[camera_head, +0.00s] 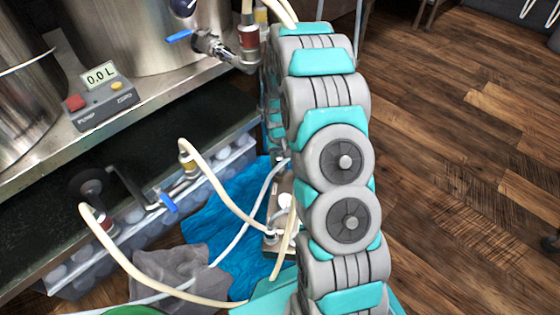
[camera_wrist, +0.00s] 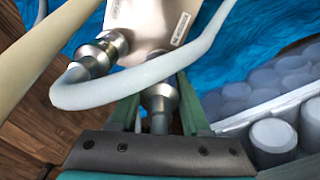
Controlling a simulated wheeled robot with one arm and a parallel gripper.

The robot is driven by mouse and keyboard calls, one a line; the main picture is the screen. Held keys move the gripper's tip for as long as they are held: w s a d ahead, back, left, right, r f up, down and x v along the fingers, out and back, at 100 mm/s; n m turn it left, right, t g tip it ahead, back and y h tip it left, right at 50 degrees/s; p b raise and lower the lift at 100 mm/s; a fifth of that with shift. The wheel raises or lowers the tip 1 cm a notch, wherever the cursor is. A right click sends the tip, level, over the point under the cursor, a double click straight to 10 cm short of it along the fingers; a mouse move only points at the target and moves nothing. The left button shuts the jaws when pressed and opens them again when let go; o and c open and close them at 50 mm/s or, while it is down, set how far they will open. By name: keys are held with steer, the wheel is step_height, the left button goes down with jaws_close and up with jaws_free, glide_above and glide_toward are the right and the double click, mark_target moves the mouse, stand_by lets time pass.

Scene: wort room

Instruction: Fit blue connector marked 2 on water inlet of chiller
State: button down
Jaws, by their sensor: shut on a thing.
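The chiller, a steel plate block (camera_head: 283,205), stands low beside my arm in the head view. Its plate (camera_wrist: 155,22) with small labels fills the top of the wrist view. My gripper (camera_wrist: 160,88) has its green fingers either side of a silver fitting (camera_wrist: 160,99) at the chiller's near edge and is shut on it. Whether this fitting is seated on a port is not clear. A second silver fitting (camera_wrist: 97,54) sits at the chiller's left corner. I see no blue connector or mark 2. My gripper is hidden behind my arm in the head view.
A pale hose (camera_wrist: 130,92) loops across in front of my gripper, and a thicker cream hose (camera_wrist: 45,40) passes at left. Cream hoses (camera_head: 225,190) run from valves to the chiller. A blue cloth (camera_head: 225,235) and a crate (camera_head: 65,285) lie nearby.

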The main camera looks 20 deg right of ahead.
mark_target(280, 152)
steer(key=shift+f, duration=1.3)
stand_by(0.4)
steer(key=shift+c, duration=1.4)
jaws_free()
step_height(280, 152, up, 8)
steer(key=shift+f+p, duration=0.1)
steer(key=shift+p, duration=0.25)
steer(key=shift+s, duration=0.15)
